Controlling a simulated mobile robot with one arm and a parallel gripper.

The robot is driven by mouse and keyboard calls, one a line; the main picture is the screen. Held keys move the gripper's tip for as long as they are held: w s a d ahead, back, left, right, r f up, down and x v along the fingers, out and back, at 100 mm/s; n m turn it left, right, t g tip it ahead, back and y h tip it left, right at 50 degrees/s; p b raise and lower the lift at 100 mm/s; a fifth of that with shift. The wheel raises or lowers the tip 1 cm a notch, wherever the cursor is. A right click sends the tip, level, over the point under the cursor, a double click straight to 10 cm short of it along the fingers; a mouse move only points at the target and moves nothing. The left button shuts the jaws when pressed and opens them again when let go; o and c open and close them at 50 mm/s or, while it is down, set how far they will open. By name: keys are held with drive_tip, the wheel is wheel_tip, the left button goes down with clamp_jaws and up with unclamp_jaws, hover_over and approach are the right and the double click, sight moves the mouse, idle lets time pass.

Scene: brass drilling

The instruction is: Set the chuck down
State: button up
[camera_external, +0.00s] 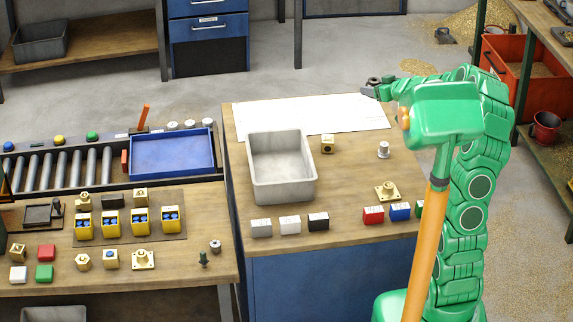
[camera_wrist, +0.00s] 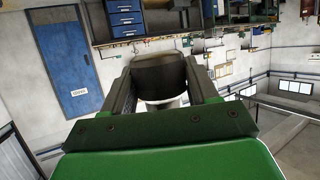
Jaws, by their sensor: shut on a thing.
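The chuck, a dark round piece with a paler lower end, sits between my two fingers in the wrist view (camera_wrist: 160,78). In the external view it is a small dark shape (camera_external: 372,82) at the tip of my arm. My gripper (camera_external: 376,90) is shut on it and points left, over or just behind the back right edge of the wooden bench (camera_external: 345,190). The height of the chuck above the bench is hard to tell. The fingers cover the chuck's sides.
A white sheet (camera_external: 290,116) lies at the back of the bench. A grey bin (camera_external: 252,170) stands at its left. A brass block (camera_external: 327,145), a silver cylinder (camera_external: 383,149), a brass flanged part (camera_external: 387,191) and several coloured blocks stand around. Bare wood lies right of the bin.

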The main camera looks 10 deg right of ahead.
drive_tip(key=shift+s+a+r+n+g+y, duration=0.2)
drive_tip(key=shift+s+a+r+n+y, duration=0.1)
drive_tip(key=shift+a+r+n+y, duration=0.15)
drive_tip(key=shift+s+a+r+n+g+y, duration=0.25)
drive_tip(key=shift+a+n, duration=0.1)
drive_tip(key=shift+a, duration=0.2)
drive_tip(key=s+a+f+n+g+y, duration=0.2)
drive_tip(key=s+a+n+g+y, duration=0.4)
drive_tip(key=s, duration=0.4)
drive_tip(key=s+f+n+g, duration=0.3)
drive_tip(key=s, duration=0.4)
drive_tip(key=s+f+n+g, duration=0.3)
drive_tip(key=s+f, duration=0.1)
drive_tip(key=s, duration=0.2)
drive_tip(key=shift+w+a+f, duration=0.55)
drive_tip(key=shift+w+f, duration=1.1)
drive_tip(key=shift+w, duration=0.5)
drive_tip(key=shift+w+a+f, duration=0.5)
drive_tip(key=shift+w+f, duration=1.1)
drive_tip(key=shift+w, duration=0.6)
drive_tip(key=shift+w+a+f, duration=0.55)
drive_tip(key=shift+w+f, duration=1.1)
drive_tip(key=shift+w, duration=0.5)
drive_tip(key=shift+f, duration=1.5)
drive_tip(key=shift+s+f, duration=0.1)
drive_tip(key=shift+f, duration=0.45)
